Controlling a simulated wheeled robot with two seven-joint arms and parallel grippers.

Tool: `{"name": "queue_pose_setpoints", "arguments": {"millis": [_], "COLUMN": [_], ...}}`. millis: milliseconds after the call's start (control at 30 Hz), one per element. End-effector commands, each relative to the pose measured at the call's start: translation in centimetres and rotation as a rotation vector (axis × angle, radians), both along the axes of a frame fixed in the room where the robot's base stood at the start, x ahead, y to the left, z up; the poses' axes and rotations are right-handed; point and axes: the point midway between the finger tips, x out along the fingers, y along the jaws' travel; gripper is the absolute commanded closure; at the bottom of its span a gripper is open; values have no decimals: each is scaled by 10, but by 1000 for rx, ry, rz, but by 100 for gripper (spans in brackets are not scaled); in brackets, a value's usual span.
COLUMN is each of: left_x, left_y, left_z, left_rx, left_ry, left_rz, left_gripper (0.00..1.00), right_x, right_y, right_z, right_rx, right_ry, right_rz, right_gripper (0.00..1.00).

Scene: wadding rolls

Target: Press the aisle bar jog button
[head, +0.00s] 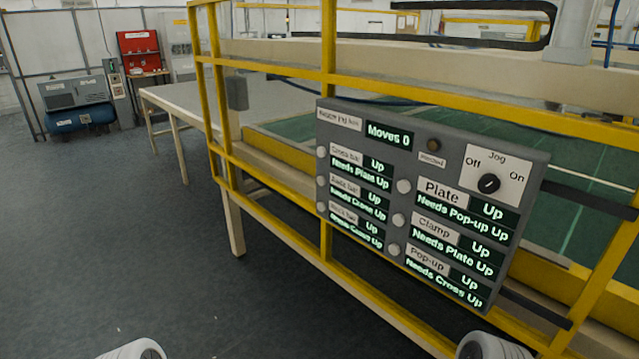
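The grey control panel (400,262) is mounted on the yellow railing, tilted in view, right of centre. Its left column has three rows with small round pale buttons at the left edge. The middle row's blurred label appears to read Aisle bar (344,186); its display says Up, and its button (321,180) sits left of the label. A black Jog knob (489,183) sits between Off and On at the upper right; its setting is hard to tell. Neither gripper is in view; only white rounded parts of my arms show at the bottom edge.
The yellow railing (328,50) runs along the machine, with a green bed (590,215) behind it. A long table (185,98) extends to the left. A blue compressor (80,118) and red cabinet (139,50) stand far left. The grey floor at left is clear.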

Motion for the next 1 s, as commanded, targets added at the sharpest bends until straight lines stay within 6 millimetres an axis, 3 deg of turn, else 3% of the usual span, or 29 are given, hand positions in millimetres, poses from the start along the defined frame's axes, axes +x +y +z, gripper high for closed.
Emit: {"name": "queue_pose_setpoints", "arguments": {"millis": [33, 167, 1000], "left_x": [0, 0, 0], "left_y": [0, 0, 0], "left_z": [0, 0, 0], "left_rx": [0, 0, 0], "left_ry": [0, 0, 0], "left_rz": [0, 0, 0], "left_gripper": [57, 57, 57], "right_x": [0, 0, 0], "right_y": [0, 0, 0], "right_z": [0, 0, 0], "right_rx": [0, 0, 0], "right_ry": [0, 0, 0], "right_rz": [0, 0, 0], "right_gripper": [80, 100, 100]}}
